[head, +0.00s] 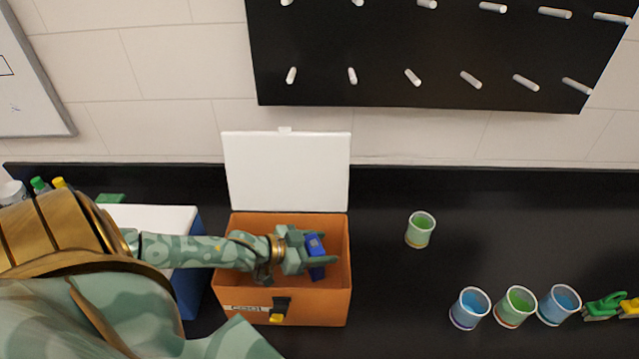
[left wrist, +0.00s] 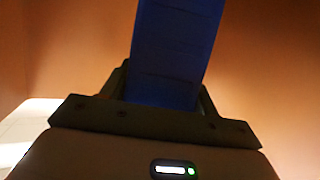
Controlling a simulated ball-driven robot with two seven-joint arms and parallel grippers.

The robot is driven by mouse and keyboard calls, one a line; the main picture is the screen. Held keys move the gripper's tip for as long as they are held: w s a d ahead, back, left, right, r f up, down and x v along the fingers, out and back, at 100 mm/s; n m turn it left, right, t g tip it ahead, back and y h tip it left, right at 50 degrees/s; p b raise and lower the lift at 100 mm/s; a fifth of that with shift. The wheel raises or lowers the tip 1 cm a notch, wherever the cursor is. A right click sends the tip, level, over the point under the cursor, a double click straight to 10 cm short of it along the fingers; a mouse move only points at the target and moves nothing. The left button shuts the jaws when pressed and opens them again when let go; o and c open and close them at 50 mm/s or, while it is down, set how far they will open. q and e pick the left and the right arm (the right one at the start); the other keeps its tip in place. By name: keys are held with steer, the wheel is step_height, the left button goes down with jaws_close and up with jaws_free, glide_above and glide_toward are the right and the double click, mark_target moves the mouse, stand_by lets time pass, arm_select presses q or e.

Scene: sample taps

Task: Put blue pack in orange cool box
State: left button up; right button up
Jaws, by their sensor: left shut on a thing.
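The orange cool box (head: 240,311) stands on the black bench with its white lid (head: 287,172) swung up and open against the back. My left gripper (head: 318,257) is over the open box, within its walls as seen from above. It is shut on the blue pack (head: 315,250). In the left wrist view the blue pack (left wrist: 172,50) sticks out between the fingers, with orange wall behind it. I cannot tell whether the pack touches the box floor. My right gripper is not in view.
A blue box with a white lid (head: 165,216) stands to the left, partly behind my arm. A green cup (head: 420,230) stands right of the cool box. Several cups and green and yellow clips (head: 604,306) are farther right. A black pegboard (head: 430,50) hangs above.

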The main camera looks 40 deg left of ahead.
arm_select(q)
steer(key=shift+f, duration=0.25)
steer(key=shift+f+b, duration=0.35)
steer(key=o, duration=0.8)
